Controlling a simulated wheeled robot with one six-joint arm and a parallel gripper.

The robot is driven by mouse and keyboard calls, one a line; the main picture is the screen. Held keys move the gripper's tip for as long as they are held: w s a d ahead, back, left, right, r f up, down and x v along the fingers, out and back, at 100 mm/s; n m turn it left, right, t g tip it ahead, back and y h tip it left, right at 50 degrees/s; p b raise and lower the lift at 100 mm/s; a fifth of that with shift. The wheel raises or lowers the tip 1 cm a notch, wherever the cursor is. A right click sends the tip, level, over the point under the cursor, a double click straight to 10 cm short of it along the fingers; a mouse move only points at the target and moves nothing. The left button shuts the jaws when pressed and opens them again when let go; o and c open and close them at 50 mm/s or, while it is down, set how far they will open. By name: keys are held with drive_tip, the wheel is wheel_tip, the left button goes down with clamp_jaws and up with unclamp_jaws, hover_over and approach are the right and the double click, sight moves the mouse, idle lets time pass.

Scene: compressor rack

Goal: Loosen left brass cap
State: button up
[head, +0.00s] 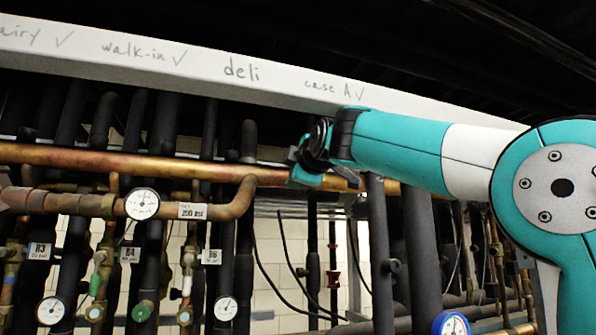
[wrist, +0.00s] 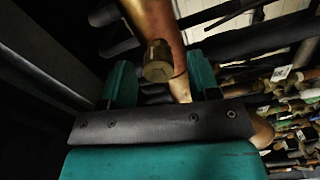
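A hexagonal brass cap (wrist: 158,62) sticks out from a copper pipe (wrist: 157,18) in the wrist view. My gripper (wrist: 161,66) is open, with one teal finger to the left of the cap and one to the right. Gaps show on both sides, so the fingers do not appear to touch it. I cannot tell how deep the cap sits between them, or whether it is the left one. In the head view my gripper (head: 303,166) is at the long horizontal copper pipe (head: 120,161), and the cap is hidden there.
A white beam (head: 205,68) with handwritten labels runs above the pipe. A lower copper pipe (head: 75,203) with a gauge (head: 142,204) bends up at the left of my gripper. Dark vertical pipes (head: 381,255) and thin black cables stand below and behind it.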

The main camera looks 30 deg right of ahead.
drive_tip(key=s+a+b, duration=0.3)
drive_tip(key=s+b, duration=0.2)
drive_tip(key=s, duration=1.2)
drive_tip(key=shift+a+b, duration=0.2)
drive_tip(key=shift+b, duration=0.1)
